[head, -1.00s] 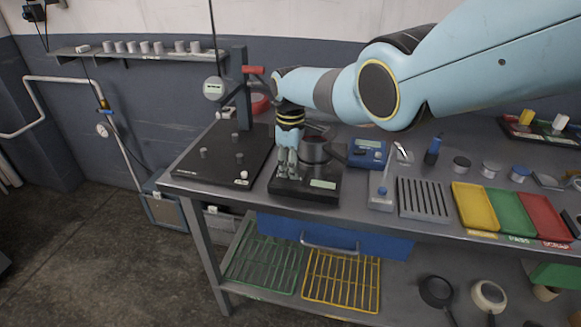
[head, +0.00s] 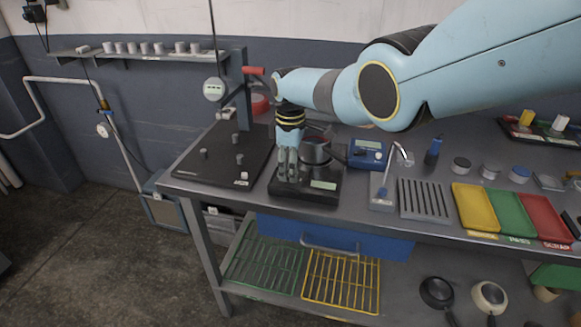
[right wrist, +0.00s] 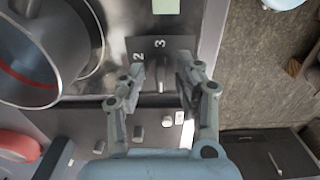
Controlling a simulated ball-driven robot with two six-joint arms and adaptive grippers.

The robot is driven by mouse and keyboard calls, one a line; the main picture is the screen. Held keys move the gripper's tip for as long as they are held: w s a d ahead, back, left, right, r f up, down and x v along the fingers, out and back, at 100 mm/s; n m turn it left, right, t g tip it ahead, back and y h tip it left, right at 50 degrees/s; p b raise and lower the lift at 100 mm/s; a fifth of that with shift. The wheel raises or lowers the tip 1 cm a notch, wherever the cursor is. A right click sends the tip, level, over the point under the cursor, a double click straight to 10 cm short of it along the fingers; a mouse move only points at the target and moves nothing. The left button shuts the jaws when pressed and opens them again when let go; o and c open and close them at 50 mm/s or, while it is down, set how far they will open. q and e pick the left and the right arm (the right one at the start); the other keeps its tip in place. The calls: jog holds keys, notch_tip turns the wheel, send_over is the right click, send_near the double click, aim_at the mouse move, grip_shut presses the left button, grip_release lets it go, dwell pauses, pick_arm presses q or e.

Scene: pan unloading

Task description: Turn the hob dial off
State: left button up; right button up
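The hob (head: 326,197) is a dark flat unit with a pale display, near the bench's front edge. A grey pan (head: 316,151) stands on it; the pan also shows in the right wrist view (right wrist: 28,52). My right gripper (head: 288,177) points down at the hob's left front, beside the pan. In the right wrist view the gripper (right wrist: 161,69) is open, one finger each side of the hob dial (right wrist: 161,86), with a gap to each. The dial is partly hard to make out; marks "2" and "3" show near it. My left gripper is not in view.
A black plate (head: 212,166) with several small pegs and a red-handled stand (head: 243,105) lies left of the hob. A blue meter (head: 368,153), a grooved block (head: 424,199) and yellow, green and red trays (head: 474,207) stand right. Wire racks (head: 341,280) lie on the lower shelf.

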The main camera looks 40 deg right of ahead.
notch_tip(320, 180, up, 12)
dwell(0.6)
jog(key=shift+f, duration=0.1)
dwell(0.4)
